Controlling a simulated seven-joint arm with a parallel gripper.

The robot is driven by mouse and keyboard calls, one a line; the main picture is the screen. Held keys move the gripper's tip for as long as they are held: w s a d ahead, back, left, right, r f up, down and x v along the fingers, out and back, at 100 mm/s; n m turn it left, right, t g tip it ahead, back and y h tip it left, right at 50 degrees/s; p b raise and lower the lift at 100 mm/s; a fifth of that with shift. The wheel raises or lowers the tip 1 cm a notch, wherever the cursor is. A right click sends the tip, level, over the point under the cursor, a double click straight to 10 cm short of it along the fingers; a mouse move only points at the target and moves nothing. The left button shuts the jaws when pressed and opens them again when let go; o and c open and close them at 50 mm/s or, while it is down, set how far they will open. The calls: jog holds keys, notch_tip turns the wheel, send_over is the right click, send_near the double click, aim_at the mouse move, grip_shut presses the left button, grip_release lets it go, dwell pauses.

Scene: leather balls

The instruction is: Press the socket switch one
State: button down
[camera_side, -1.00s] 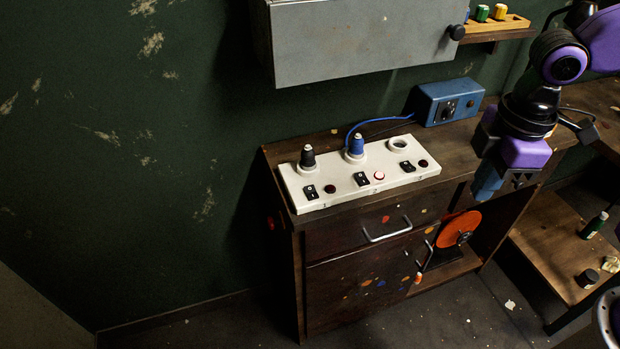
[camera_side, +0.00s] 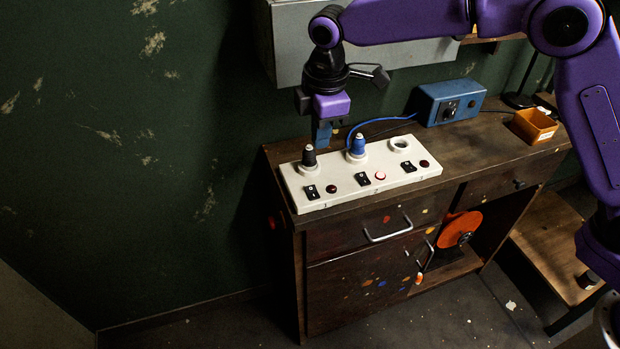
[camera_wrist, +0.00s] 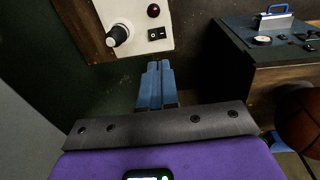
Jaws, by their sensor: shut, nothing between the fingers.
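A white socket panel (camera_side: 345,193) lies on the wooden cabinet. It has three black rocker switches: left (camera_side: 311,192), middle (camera_side: 362,179) and right (camera_side: 409,166), each with a round lamp beside it. The middle lamp (camera_side: 380,175) is lit pink-red; the left lamp (camera_side: 331,189) and right lamp (camera_side: 424,163) are dark. A black plug (camera_side: 309,158) sits in the left socket and a blue plug (camera_side: 357,146) in the middle one. My gripper (camera_side: 322,140) is shut and empty, above and behind the left plug. In the wrist view its blue fingertips (camera_wrist: 158,66) appear just below the left switch (camera_wrist: 156,34).
A blue box (camera_side: 450,103) with a cable stands behind the panel's right end. A grey wall cabinet (camera_side: 380,55) hangs above. An orange tray (camera_side: 535,125) stands on the right of the top. The right socket (camera_side: 399,144) is empty.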

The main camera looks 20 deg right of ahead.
aim_at(313, 195)
jog(key=shift+w+a+f, duration=0.2)
jog(key=shift+w+a, duration=0.05)
jog(key=shift+w, duration=0.15)
jog(key=shift+w+a+f, duration=0.15)
jog(key=shift+w+a, duration=0.05)
jog(key=shift+w, duration=0.2)
jog(key=f, duration=0.4)
jog(key=w+f, duration=0.1)
jog(key=f, duration=0.9)
jog(key=shift+w, duration=0.35)
jog(key=shift+w+f, duration=0.1)
jog(key=shift+f, duration=0.25)
jog(key=shift+s, duration=1)
